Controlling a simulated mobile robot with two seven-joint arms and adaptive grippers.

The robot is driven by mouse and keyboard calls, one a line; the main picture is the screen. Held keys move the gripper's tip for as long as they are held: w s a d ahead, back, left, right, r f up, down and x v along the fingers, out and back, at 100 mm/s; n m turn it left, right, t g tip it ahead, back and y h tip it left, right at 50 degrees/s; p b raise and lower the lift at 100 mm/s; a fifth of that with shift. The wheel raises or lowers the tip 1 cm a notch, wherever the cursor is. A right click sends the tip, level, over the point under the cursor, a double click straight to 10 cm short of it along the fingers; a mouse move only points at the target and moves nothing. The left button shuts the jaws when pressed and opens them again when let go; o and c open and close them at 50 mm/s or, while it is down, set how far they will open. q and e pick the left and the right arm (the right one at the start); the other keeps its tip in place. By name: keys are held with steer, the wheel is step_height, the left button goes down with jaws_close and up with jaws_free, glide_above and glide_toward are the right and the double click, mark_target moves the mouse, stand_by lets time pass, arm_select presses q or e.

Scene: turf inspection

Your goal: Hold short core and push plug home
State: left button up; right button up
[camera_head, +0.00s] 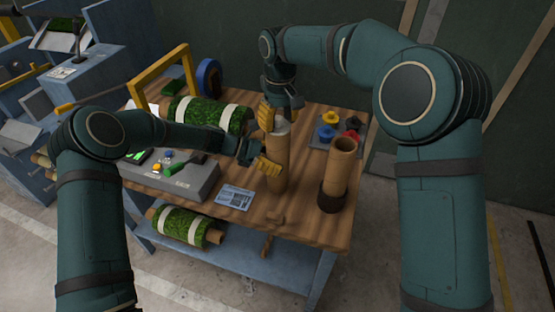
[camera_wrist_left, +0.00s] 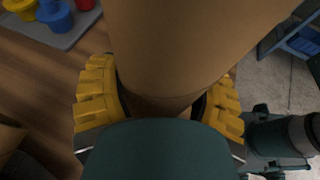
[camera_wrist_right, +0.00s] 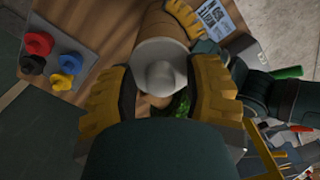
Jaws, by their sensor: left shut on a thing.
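The short core (camera_head: 277,178), a brown cardboard tube, stands upright near the table's front edge. My left gripper (camera_head: 268,163) is shut on it from the left; in the left wrist view, the yellow fingers (camera_wrist_left: 160,105) flank the tube (camera_wrist_left: 195,45). A pale grey plug (camera_head: 281,127) sits at the core's top end; it also shows in the right wrist view (camera_wrist_right: 160,65). How deep it sits is unclear. My right gripper (camera_head: 281,115) is above the core. Its fingers (camera_wrist_right: 161,75) are apart, one on either side of the plug; contact is unclear.
A second tube (camera_head: 342,160) stands in a dark collar at right. A grey tray (camera_head: 319,146) holds blue, yellow, red and black plugs behind it. A printed card (camera_head: 234,198), a grey control box (camera_head: 185,183) and turf rolls (camera_head: 209,112) lie left.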

steer(key=shift+r, duration=0.15)
steer(key=shift+r, duration=0.2)
arm_select(q)
steer(key=shift+f, duration=0.1)
arm_select(e)
step_height(320, 180, up, 11)
steer(key=shift+r, duration=0.2)
arm_select(q)
steer(key=o, duration=1.3)
steer(key=v, duration=1.2)
steer(key=shift+s, duration=0.1)
